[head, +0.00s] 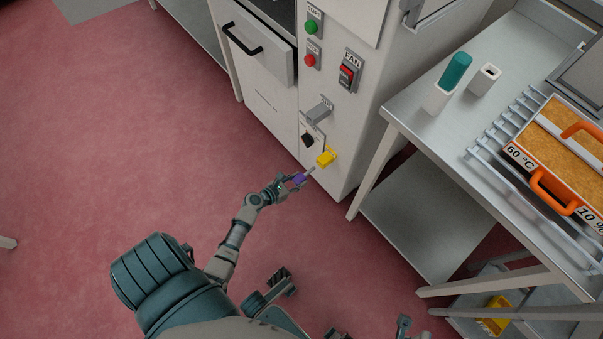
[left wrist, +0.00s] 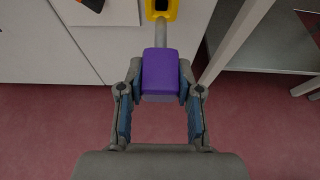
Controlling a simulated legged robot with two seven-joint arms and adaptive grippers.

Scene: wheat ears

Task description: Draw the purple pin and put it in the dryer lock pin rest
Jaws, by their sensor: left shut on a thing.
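The purple pin (head: 299,179) has a block-shaped purple grip and a thin grey shaft. My left gripper (head: 291,182) is shut on the purple grip, with a finger on each side. In the left wrist view the purple pin (left wrist: 160,75) points its shaft away from me, toward a yellow lock bracket (left wrist: 160,8) with a dark opening. The yellow bracket (head: 326,158) sits low on the dryer front (head: 340,115). I cannot tell whether the shaft tip is inside the bracket. I cannot surely pick out the lock pin rest. Grey mechanical parts show at the bottom edge; I cannot tell whether they are my right gripper.
A metal table (head: 425,128) on the right holds a teal-topped white holder (head: 438,98), a white block with a hole (head: 484,80) and an orange-framed tray (head: 540,187) on a rack. A yellow box (head: 495,318) is below. The red floor (head: 110,170) left is clear.

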